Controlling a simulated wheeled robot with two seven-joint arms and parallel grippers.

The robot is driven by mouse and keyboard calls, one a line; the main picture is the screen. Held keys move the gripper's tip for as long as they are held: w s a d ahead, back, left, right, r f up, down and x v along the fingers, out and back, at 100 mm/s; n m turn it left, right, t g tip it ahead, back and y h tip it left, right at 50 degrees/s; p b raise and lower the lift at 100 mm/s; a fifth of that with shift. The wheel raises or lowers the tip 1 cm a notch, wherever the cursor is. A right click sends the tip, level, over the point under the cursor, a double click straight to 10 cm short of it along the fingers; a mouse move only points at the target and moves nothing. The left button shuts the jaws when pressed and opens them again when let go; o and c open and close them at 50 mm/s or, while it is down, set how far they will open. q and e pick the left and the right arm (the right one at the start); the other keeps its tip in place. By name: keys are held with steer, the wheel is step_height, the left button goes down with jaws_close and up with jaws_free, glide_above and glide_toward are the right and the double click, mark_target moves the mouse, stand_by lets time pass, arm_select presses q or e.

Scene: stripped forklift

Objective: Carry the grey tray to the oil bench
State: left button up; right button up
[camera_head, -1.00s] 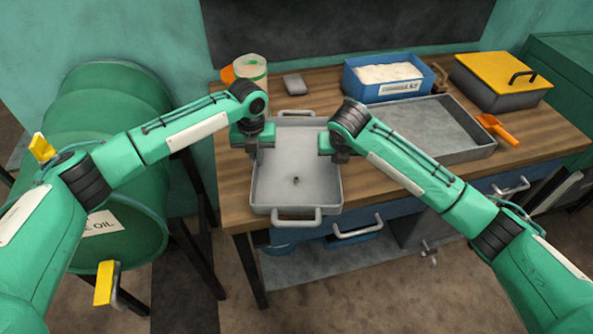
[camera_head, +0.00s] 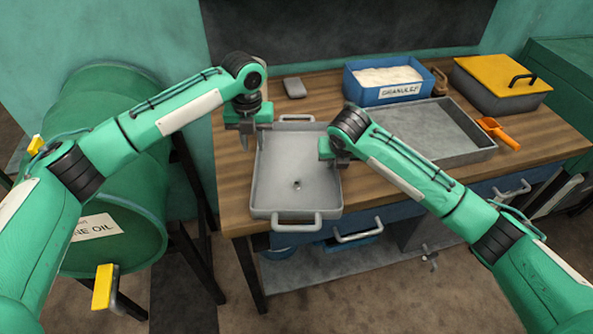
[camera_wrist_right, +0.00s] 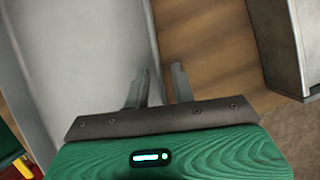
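The grey tray (camera_head: 297,186) lies flat on the wooden workbench, its front handle (camera_head: 296,219) over the front edge and another handle at the back. It is empty apart from a small dark spot on its floor. My left gripper (camera_head: 253,142) is open above the tray's left rim, its fingers apart and holding nothing. My right gripper (camera_head: 341,160) is at the tray's right wall. In the right wrist view its fingers (camera_wrist_right: 160,78) stand apart, one on each side of the wall, with a gap. No bench in view is marked as the oil bench.
A green oil drum (camera_head: 115,215) on a stand is at the left. On the workbench (camera_head: 236,187) are a larger grey tray (camera_head: 425,130), a blue granules box (camera_head: 387,94), a yellow-lidded box (camera_head: 500,80), an orange scoop (camera_head: 497,132) and a grey block (camera_head: 294,87).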

arm_select(q)
step_height(320, 180, up, 4)
steer(key=shift+r, duration=0.25)
arm_select(e)
steer(key=v, duration=1.2)
